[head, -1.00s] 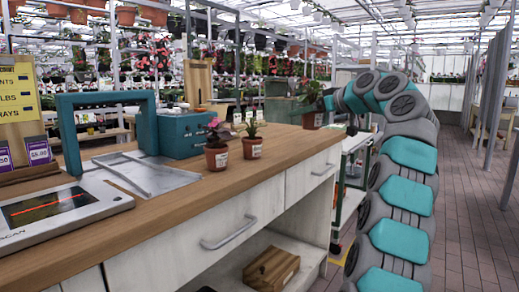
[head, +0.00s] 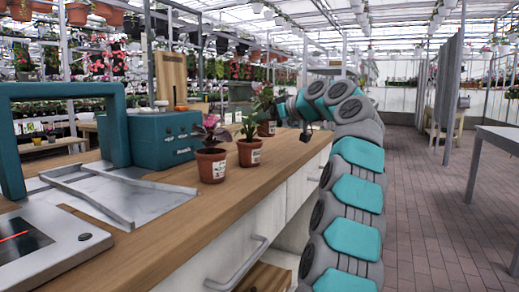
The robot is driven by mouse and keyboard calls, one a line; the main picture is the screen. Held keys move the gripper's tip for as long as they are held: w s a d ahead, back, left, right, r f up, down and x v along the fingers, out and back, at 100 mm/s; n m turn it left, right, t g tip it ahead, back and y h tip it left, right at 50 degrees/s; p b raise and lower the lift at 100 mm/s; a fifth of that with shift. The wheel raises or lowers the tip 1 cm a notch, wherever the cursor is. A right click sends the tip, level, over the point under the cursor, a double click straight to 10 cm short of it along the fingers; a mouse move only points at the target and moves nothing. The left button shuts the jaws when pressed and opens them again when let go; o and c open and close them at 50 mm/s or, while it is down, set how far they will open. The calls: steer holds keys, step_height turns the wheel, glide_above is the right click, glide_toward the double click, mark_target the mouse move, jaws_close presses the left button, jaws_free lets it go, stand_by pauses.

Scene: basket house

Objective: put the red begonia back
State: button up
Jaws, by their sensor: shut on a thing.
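A small terracotta pot with a leafy green plant (head: 266,118) is at the end of my arm, by the far end of the wooden counter (head: 225,215). My gripper (head: 279,112) is shut on this potted plant; its fingers are small and mostly hidden. I cannot make out the plant's flower colour or whether the pot touches the counter. Two other labelled terracotta pots stand upright on the counter: one with a pink flower and dark leaves (head: 211,160), one with green leaves (head: 249,148) to its right.
A teal box (head: 165,140), a teal frame (head: 115,122), a metal tray (head: 115,190) and a scanner (head: 45,245) occupy the counter's left. Hanging plants fill the back. A grey table (head: 497,140) stands at the right, with open brick floor (head: 425,200) between.

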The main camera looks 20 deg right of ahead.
steer(key=shift+f+b, duration=0.7)
steer(key=shift+f, duration=2.1)
steer(key=shift+f, duration=0.1)
steer(key=o, duration=1.3)
steer(key=shift+r, duration=0.2)
steer(key=v, duration=1.2)
steer(key=shift+b, duration=0.35)
